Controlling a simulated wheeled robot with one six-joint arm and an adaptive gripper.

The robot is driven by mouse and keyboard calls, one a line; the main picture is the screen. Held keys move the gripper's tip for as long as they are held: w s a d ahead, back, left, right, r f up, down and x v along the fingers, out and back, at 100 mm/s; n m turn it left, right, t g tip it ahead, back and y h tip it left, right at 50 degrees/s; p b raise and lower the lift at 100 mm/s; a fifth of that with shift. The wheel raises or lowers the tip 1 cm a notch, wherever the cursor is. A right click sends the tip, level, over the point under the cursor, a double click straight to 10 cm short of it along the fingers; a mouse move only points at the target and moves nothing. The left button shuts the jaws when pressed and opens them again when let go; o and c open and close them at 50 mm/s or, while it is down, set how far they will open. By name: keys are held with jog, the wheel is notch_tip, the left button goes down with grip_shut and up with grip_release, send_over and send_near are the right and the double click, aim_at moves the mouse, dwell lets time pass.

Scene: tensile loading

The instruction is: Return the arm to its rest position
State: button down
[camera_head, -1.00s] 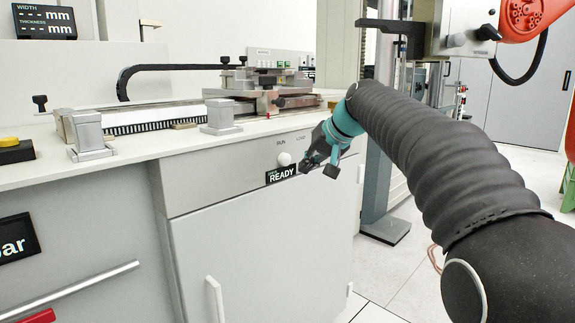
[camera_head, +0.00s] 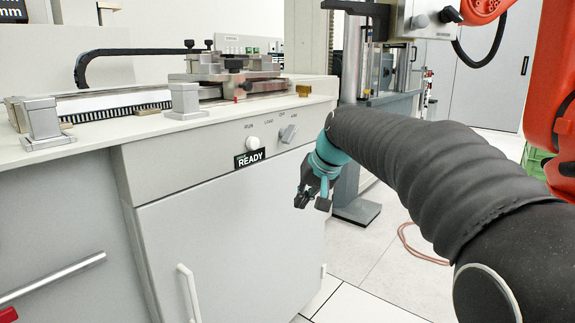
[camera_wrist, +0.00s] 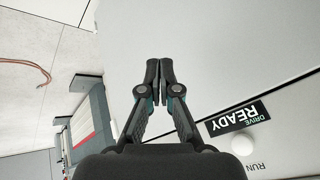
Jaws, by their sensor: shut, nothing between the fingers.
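My gripper (camera_head: 313,200) hangs at the end of my black-sleeved arm, pointing down in front of the grey cabinet door (camera_head: 225,225). It is apart from the door in the head view. In the wrist view my gripper (camera_wrist: 159,68) has its two dark fingertips together, with nothing between them. The READY label (camera_head: 249,158) and white knob (camera_head: 253,142) are on the cabinet front, left of my gripper. The label (camera_wrist: 238,117) also shows right of the fingers in the wrist view.
The worktop (camera_head: 95,137) carries metal clamps (camera_head: 187,100) and a slide fixture (camera_head: 232,75). A testing frame's grey column (camera_head: 352,60) stands behind my arm. An orange machine part (camera_head: 555,90) is at the right.

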jog(key=s+d+f+h, duration=0.1)
jog(key=s+d+f, duration=0.2)
jog(key=s, duration=0.7)
jog(key=s+d+f+h+p, duration=0.1)
jog(key=s+d+f, duration=0.2)
jog(key=s+d, duration=0.3)
jog(key=s+d+f+h+p, duration=0.1)
jog(key=s+d+f, duration=0.3)
jog(key=s, duration=1.2)
jog(key=shift+d+m+t+h, duration=0.15)
jog(key=shift+m+t+h, duration=0.15)
jog(key=shift+m+h, duration=0.15)
jog(key=shift+s, duration=0.1)
